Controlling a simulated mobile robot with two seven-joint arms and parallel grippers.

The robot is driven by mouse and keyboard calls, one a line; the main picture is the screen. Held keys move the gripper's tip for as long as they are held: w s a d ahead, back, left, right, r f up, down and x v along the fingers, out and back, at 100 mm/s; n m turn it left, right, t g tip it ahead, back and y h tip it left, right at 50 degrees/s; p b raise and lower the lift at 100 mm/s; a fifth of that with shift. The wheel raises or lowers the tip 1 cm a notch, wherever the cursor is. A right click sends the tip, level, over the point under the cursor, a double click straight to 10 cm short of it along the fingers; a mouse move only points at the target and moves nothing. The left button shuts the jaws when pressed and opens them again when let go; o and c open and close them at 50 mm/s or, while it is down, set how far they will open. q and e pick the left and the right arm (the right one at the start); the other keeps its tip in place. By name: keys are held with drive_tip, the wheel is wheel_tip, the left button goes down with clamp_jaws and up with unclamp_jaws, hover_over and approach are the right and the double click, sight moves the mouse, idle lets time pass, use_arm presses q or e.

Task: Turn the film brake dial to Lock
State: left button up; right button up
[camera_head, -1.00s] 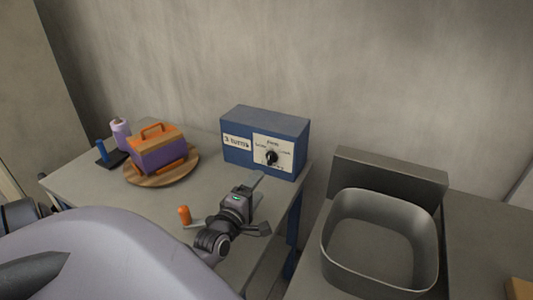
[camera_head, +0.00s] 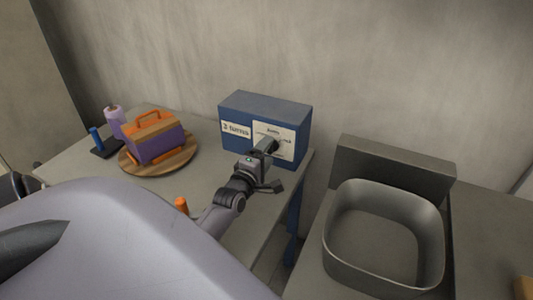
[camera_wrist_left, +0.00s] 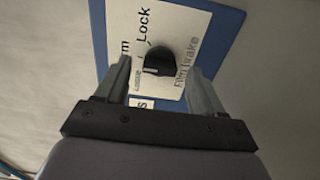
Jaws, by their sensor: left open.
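The blue box (camera_head: 240,107) stands at the back of the left table, with a white label panel (camera_head: 262,130) on its front. In the left wrist view the black dial (camera_wrist_left: 158,62) sits on the panel, between the open fingers of my left gripper (camera_wrist_left: 162,85). Gaps show on both sides of the dial. The word "Lock" is readable on the panel, with "Film Brake" beside the dial. My right gripper is not in view.
A purple and orange case (camera_head: 158,142) sits on a round wooden board (camera_head: 183,162) at the left. A lilac bottle (camera_head: 114,122) and a blue post (camera_head: 96,138) stand beside it. An orange peg (camera_head: 181,204) is near my left arm. A grey basin (camera_head: 340,263) is at the right.

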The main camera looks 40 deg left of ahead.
use_arm(q)
drive_tip(key=shift+w, duration=0.25)
drive_tip(key=c, duration=1.1)
drive_tip(key=shift+o, duration=0.2)
drive_tip(key=shift+m, duration=0.3)
drive_tip(key=m+p, duration=0.2)
drive_tip(key=m, duration=0.2)
drive_tip(key=shift+r+m, duration=0.1)
drive_tip(key=shift+m, duration=0.2)
drive_tip(key=m+p, duration=0.2)
drive_tip(key=m, duration=0.2)
drive_tip(key=shift+m, duration=0.6)
